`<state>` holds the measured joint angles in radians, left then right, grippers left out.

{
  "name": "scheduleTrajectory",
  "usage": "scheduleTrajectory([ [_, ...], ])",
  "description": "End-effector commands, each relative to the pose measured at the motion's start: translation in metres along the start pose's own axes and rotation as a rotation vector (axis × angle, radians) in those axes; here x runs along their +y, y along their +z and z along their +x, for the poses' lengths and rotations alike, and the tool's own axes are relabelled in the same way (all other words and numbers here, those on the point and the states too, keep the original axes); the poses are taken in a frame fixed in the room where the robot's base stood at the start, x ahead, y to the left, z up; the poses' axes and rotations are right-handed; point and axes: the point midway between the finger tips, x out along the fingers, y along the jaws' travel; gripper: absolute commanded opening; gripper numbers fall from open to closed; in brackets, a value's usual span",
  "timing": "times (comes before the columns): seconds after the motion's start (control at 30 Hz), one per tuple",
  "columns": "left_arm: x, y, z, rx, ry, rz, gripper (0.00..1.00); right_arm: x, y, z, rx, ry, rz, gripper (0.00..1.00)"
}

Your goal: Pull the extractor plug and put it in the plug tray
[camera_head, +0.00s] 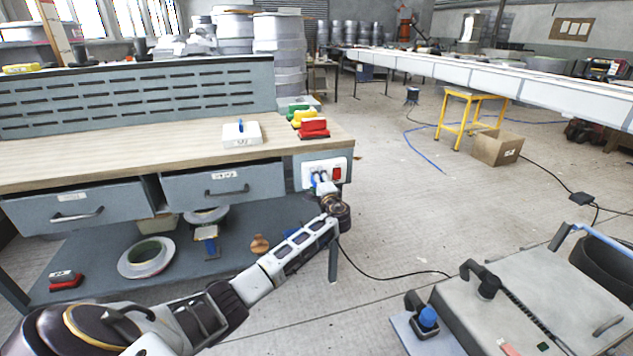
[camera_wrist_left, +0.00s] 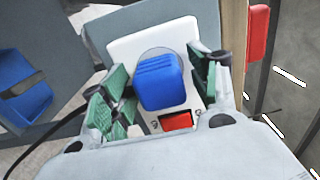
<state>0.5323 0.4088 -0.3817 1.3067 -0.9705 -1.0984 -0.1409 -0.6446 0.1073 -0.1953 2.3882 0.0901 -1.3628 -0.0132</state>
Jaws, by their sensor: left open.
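The blue extractor plug (camera_wrist_left: 160,80) sits in the white socket plate (camera_wrist_left: 125,50) on the bench's right end. In the head view the plate (camera_head: 310,168) shows, with blue partly hidden by my gripper. My left gripper (camera_head: 323,187) is at the plate, and its green-padded fingers stand open on either side of the plug in the wrist view; whether they touch it I cannot tell. A low white tray-like block (camera_head: 240,141) with a small blue peg and a label stands on the bench top; its label is too small to read. My right gripper is out of view.
Red, yellow and green-handled items (camera_head: 313,130) stand at the bench top's right end. A red switch (camera_wrist_left: 176,121) lies just below the plug. Two drawers (camera_head: 222,186) stand slightly open. A grey box with a black hose (camera_head: 500,305) is at lower right. The wooden bench top's left part is clear.

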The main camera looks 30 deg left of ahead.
Motion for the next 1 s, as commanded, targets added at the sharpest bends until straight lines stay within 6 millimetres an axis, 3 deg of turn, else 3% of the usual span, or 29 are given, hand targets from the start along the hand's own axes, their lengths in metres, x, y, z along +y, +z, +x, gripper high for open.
scheduleTrajectory([
  [0.77, -0.0002, -0.0003, -0.0003, 0.001, 0.001, 0.000, 0.61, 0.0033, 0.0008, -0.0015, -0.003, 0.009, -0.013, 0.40],
  [1.0, -0.0003, -0.0001, -0.0002, 0.000, 0.000, 0.000, 0.34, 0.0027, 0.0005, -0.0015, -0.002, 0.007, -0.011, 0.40],
])
